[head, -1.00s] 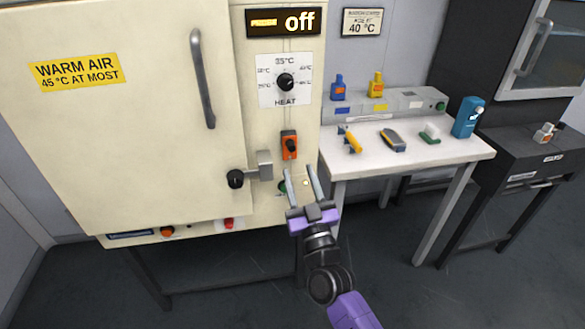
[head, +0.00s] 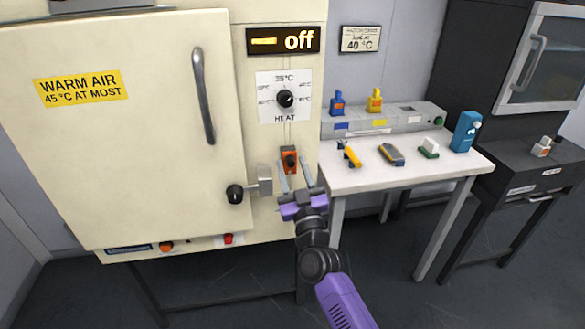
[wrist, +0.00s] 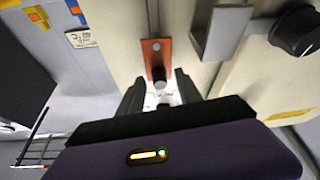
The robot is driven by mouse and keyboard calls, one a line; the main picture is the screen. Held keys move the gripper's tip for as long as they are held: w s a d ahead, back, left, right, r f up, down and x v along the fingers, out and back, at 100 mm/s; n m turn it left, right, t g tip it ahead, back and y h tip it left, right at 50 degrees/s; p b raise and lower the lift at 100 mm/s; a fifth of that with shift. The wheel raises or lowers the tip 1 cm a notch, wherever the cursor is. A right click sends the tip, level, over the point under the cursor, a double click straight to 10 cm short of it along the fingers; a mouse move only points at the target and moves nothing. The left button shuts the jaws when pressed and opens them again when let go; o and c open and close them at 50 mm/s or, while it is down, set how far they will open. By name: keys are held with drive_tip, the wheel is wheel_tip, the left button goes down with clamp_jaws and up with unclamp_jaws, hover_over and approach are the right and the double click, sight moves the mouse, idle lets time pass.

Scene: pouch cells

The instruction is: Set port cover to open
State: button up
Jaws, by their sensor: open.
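The cream cabinet (head: 150,150) carries an orange plate with a dark knob (head: 290,160) on its right front panel, also in the wrist view (wrist: 157,55). My gripper (head: 292,172) is open, its two fingers pointing at the panel just below and around the lower end of that plate. In the wrist view my gripper (wrist: 160,98) shows a gap between its fingers with the knob's end just beyond; I cannot tell whether they touch. No part is clearly marked as the port cover. The panel area below the plate is hidden behind my gripper in the head view.
A grey bracket (head: 265,180) and black door knob (head: 235,194) stick out just left of my gripper. The heat dial (head: 285,99) is above, under a display reading off. A white table (head: 400,178) with small tools stands right. Dark floor is free in front.

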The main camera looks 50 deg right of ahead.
drive_tip(key=shift+c, duration=0.4)
clamp_jaws()
drive_tip(key=shift+d+r+m+h+p, duration=0.1)
drive_tip(key=shift+m+h+p, duration=0.2)
drive_tip(key=shift+m+p, duration=0.25)
drive_tip(key=shift+s+d+m+g+h+p, duration=0.15)
drive_tip(key=shift+m+g+h+p, duration=0.25)
drive_tip(key=shift+m+p, duration=0.45)
drive_tip(key=shift+s+d+f+m+g+h+p, duration=0.55)
drive_tip(key=shift+m+g+p, duration=1)
drive_tip(key=shift+m, duration=1.9)
drive_tip(key=shift+s+d+f+m+g+h+p, duration=0.1)
drive_tip(key=shift+d+f+m+g+h+p, duration=0.3)
drive_tip(key=shift+f+m+g+p, duration=1.45)
drive_tip(key=shift+s+d+r+m+g+h+p, duration=0.45)
drive_tip(key=shift+m+p, duration=1.35)
drive_tip(key=shift+m, duration=3.2)
drive_tip(key=shift+w+f+g, duration=0.2)
drive_tip(key=shift+f+g, duration=0.05)
